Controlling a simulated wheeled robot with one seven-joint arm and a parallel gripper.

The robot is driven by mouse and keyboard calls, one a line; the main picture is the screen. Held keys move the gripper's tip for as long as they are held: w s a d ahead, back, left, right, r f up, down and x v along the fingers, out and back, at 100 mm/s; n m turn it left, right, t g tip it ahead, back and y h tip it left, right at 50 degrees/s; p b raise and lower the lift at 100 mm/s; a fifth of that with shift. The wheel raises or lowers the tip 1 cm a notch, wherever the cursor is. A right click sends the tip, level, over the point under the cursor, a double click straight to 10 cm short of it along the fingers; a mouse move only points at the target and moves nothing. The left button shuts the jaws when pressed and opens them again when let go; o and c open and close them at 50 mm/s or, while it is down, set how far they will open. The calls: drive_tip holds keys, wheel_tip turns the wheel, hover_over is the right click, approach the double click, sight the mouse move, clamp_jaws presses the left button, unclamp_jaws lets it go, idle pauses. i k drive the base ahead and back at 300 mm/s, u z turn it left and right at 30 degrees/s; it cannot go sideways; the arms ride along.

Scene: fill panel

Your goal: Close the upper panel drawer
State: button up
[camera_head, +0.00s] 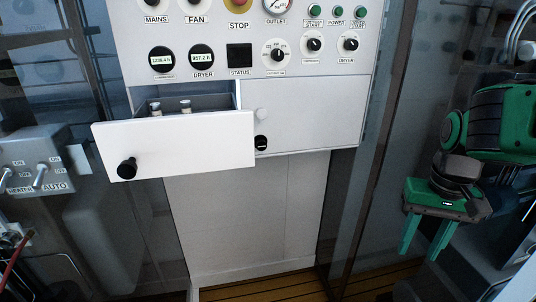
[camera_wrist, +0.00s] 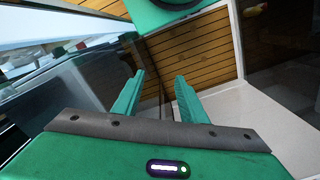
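The upper panel drawer (camera_head: 190,145) is pulled out from the white panel at left centre in the head view. Its white front has a black round knob (camera_head: 127,168) at the lower left. Two small metal-topped items (camera_head: 171,106) show inside the open drawer. My green gripper (camera_head: 425,235) hangs at the far right in the head view, well to the right of the drawer and pointing down. Its two fingers are apart with nothing between them. The wrist view also shows the two open fingers (camera_wrist: 155,95); the drawer is not seen there.
The panel face (camera_head: 220,65) above the drawer carries gauges, knobs and buttons. A closed white front (camera_head: 310,115) with a black knob is right of the drawer. A switch box (camera_head: 40,160) stands at left. A dark glass-like partition (camera_head: 365,180) stands between panel and gripper.

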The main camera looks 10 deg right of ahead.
sight(143, 146)
drive_tip(key=k, duration=1.3)
drive_tip(key=u, duration=0.25)
drive_tip(key=i, duration=0.85)
drive_tip(key=z, duration=0.25)
